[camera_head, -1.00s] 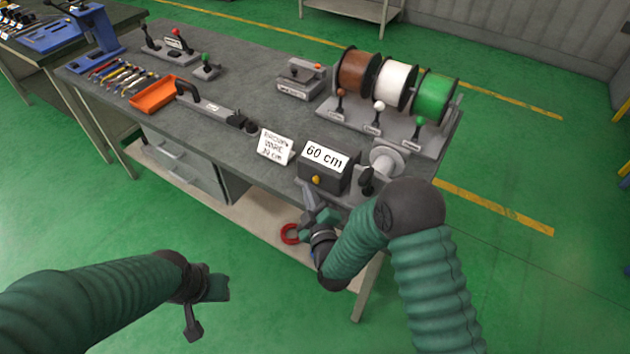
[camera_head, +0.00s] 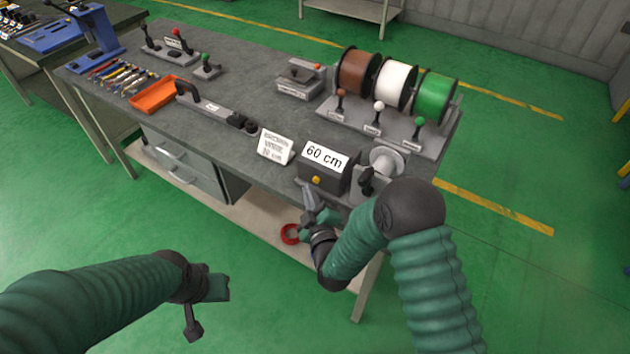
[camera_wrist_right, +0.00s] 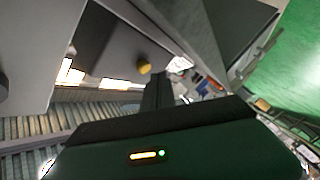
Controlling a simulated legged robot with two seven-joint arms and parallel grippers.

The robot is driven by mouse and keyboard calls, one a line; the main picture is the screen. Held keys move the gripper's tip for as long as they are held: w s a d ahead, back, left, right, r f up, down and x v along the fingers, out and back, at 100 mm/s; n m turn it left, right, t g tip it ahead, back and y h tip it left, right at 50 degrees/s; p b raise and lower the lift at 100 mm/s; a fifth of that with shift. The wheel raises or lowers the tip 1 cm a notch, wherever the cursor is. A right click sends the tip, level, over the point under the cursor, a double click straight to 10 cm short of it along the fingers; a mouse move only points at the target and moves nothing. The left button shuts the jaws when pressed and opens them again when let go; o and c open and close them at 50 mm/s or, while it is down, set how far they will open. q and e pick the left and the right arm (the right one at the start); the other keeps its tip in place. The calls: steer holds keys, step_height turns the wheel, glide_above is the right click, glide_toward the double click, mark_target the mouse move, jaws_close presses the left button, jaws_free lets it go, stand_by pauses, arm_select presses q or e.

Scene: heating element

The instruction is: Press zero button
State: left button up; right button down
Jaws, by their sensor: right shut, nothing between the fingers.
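The yellow button (camera_head: 316,180) sits on the front face of a dark box (camera_head: 337,182) with a "60 cm" display (camera_head: 326,157), at the table's front edge. The button also shows in the right wrist view (camera_wrist_right: 144,67), just beyond the fingertips. My right gripper (camera_head: 308,192) is shut and empty, just below and left of the button; a small gap seems to separate them. Its fingers show in the right wrist view (camera_wrist_right: 158,88). My left gripper (camera_head: 207,305) hangs over the floor at lower left, away from the table; its jaw state is unclear.
A crank device (camera_head: 384,165) stands right of the box, and a label card (camera_head: 276,146) stands left of it. Brown, white and green spools (camera_head: 396,82) are behind. An orange tray (camera_head: 153,95) and tools lie farther left. A red ring (camera_head: 289,234) is on the lower shelf.

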stand_by(0.7)
steer(key=shift+w+d+r, duration=0.1)
steer(key=shift+w+d, duration=0.15)
steer(key=shift+w, duration=0.05)
steer(key=shift+w+d, duration=0.3)
steer(key=shift+w, duration=0.1)
stand_by(0.6)
steer(key=shift+s+a, duration=0.5)
steer(key=shift+s, duration=0.25)
steer(key=s+a, duration=0.1)
steer(key=s, duration=0.1)
steer(key=s+a, duration=0.2)
stand_by(0.5)
stand_by(0.6)
